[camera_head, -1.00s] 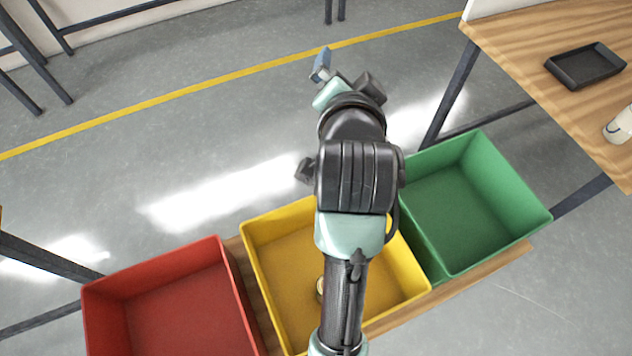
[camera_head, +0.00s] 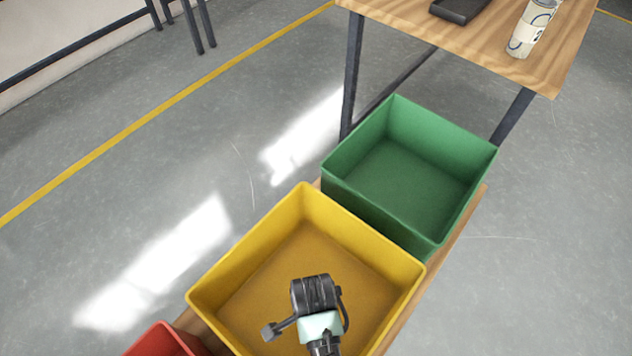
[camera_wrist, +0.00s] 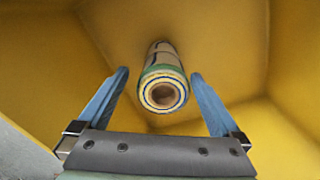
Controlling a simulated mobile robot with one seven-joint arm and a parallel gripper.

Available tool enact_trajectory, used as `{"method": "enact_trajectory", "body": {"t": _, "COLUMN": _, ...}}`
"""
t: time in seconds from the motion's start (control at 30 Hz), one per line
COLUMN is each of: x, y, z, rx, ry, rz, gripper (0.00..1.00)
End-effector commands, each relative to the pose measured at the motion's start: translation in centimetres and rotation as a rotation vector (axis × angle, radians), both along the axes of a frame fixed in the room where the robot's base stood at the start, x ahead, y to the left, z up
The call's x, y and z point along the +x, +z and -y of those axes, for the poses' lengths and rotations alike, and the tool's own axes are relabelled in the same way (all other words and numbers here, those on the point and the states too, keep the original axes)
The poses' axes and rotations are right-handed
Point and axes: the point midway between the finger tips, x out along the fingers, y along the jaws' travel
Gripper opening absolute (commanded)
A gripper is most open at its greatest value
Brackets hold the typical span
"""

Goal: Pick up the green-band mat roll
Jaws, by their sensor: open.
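The green-band mat roll (camera_wrist: 163,78) shows in the wrist view inside the yellow bin, its open end toward the camera and a green band near that end. My gripper (camera_wrist: 160,85) is open. Its two blue fingers stand on either side of the roll, with gaps between them and the roll. In the head view my arm reaches down into the yellow bin (camera_head: 240,247), and the arm hides the roll and the fingers there.
A green bin (camera_head: 400,185) stands beyond the yellow one, and a red bin (camera_head: 163,342) is at the bottom edge. A wooden table (camera_head: 480,45) at the top right holds a dark tray (camera_head: 460,8) and a pale patterned roll (camera_head: 530,28). The yellow bin's walls surround my gripper.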

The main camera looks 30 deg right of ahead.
Motion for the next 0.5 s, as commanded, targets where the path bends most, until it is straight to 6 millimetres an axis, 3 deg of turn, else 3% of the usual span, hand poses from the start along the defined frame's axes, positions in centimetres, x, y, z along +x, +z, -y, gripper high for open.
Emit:
{"method": "enact_trajectory", "body": {"t": 0.23, "x": 0.1, "y": -2.1, "z": 0.1, "rx": 0.0, "ry": 0.001, "rz": 0.001, "gripper": 1.0}}
{"method": "enact_trajectory", "body": {"t": 0.5, "x": 0.3, "y": -6.0, "z": 0.5, "rx": 0.0, "ry": 0.001, "rz": 0.001, "gripper": 1.0}}
